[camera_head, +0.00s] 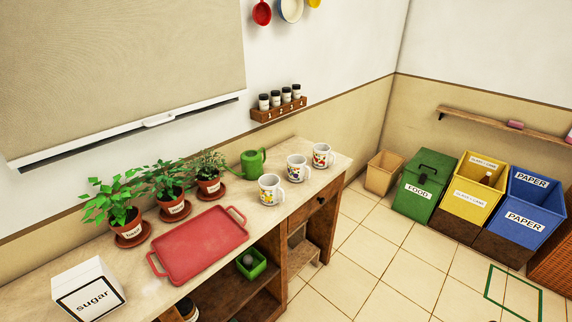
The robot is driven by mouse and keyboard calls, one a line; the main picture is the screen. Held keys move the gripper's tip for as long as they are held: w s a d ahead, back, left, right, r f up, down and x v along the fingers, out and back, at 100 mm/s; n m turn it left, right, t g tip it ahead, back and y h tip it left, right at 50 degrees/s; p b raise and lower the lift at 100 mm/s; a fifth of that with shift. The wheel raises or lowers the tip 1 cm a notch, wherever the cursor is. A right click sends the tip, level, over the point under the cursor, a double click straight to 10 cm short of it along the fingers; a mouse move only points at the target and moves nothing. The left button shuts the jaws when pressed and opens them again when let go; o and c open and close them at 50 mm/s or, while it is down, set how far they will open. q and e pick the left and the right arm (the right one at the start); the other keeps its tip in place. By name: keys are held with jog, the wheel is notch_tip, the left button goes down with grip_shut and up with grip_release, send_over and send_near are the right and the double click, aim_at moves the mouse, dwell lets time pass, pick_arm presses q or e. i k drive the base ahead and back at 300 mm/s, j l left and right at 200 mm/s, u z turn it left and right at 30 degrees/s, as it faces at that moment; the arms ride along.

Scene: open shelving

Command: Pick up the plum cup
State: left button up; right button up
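Three white mugs with printed pictures stand in a slanting row on the counter, right of its middle. The nearest mug (271,190) has a mostly yellow print. The middle mug (298,168) has a print with dark bluish and yellow patches, which looks most like the plum cup, but the print is too small to be sure. The farthest mug (322,156) has a red and orange print. All three stand upright and apart from each other. Neither of my grippers shows in the head view.
The counter (328,182) also holds a green watering can (251,163) close to the mugs, a red tray (200,246), potted plants (124,219) and a sugar box (89,289). A spice rack (279,111) hangs behind. Bins (428,186) stand right; tiled floor (385,260) between is mostly clear.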

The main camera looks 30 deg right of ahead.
aim_at(297, 166)
jog(key=i+l+z, duration=0.15)
jog(key=z, duration=0.3)
jog(key=i+l+z, duration=0.15)
jog(key=z, duration=0.25)
jog(key=i+z, duration=0.2)
jog(key=z, duration=0.25)
jog(key=i+z, duration=0.2)
jog(key=z, duration=0.2)
